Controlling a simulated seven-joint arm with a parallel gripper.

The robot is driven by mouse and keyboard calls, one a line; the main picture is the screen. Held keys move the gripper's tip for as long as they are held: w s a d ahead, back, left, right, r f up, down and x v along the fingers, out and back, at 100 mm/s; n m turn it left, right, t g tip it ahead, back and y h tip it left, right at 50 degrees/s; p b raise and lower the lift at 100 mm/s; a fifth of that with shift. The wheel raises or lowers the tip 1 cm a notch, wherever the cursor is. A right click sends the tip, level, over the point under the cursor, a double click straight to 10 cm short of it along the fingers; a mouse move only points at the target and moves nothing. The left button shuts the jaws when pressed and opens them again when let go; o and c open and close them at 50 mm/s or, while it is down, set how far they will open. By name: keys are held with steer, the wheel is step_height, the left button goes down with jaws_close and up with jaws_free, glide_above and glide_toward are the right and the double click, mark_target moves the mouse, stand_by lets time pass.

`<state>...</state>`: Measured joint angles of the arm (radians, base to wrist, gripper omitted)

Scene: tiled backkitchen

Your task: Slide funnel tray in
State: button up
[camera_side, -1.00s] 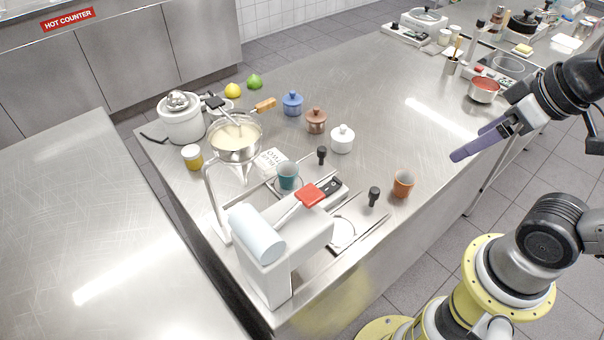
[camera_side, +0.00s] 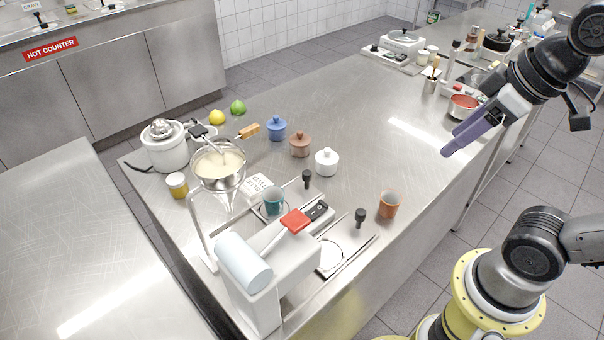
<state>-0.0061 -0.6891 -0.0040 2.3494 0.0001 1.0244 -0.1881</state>
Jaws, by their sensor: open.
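A metal stand holds a funnel bowl (camera_side: 218,180) of pale batter above the steel counter. A flat tray (camera_side: 291,193) with a black knob (camera_side: 307,178) lies at the funnel's right, and a teal cup (camera_side: 273,203) stands at its inner end. The cup is to the right of the funnel spout; how far the tray is pulled out is hard to tell. My gripper (camera_side: 455,143) has purple fingers and is open and empty. It is at the upper right, well away from the tray and apart from it.
A white press (camera_side: 265,280) with a red-ended lever (camera_side: 295,221) stands in front. A second tray (camera_side: 351,243) with a black knob (camera_side: 360,217) is beside it. An orange cup (camera_side: 389,205) and a white lidded pot (camera_side: 326,162) stand nearby. The counter's middle is clear.

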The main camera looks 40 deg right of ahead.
steer(key=w+a+r+n+g, duration=0.1)
steer(key=w+a+r+n, duration=0.15)
steer(key=w+r, duration=0.35)
steer(key=n+g, duration=0.4)
glide_above(307, 172)
step_height(307, 172, down, 9)
step_height(307, 172, down, 13)
jaws_close()
stand_by(0.7)
